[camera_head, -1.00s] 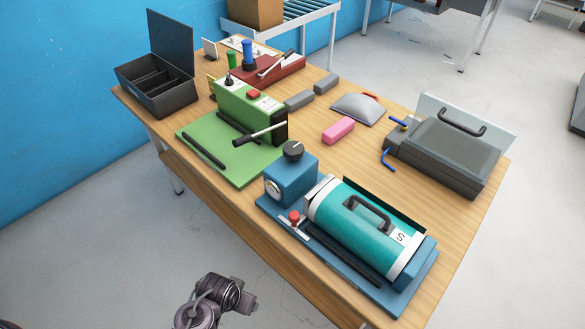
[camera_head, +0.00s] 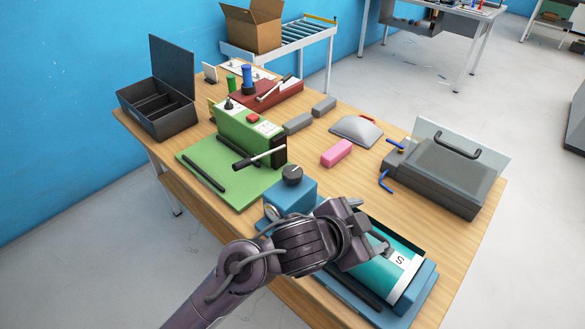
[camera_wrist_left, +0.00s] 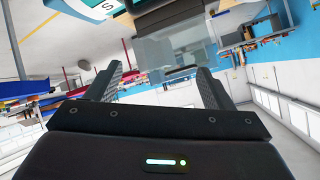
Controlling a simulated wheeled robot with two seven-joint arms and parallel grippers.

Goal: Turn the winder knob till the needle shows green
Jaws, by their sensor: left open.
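The winder is a blue block (camera_head: 290,197) with a dark round knob (camera_head: 292,174) on its top, at the near middle of the table in the head view. Its gauge (camera_head: 270,212) shows only as a sliver beside my arm, so the needle cannot be read. A teal cylinder (camera_head: 378,273) marked S lies on the blue base to its right, partly hidden. My left gripper (camera_head: 378,252) hangs over the cylinder, right of and nearer than the knob, apart from the knob. In the left wrist view it is open and empty (camera_wrist_left: 162,82). My right gripper does not show.
A green machine (camera_head: 248,135) with a black lever stands left of and behind the winder. A grey case (camera_head: 440,175), a pink block (camera_head: 336,153) and a grey domed thing (camera_head: 356,130) lie behind. A black open box (camera_head: 157,105) stands far left.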

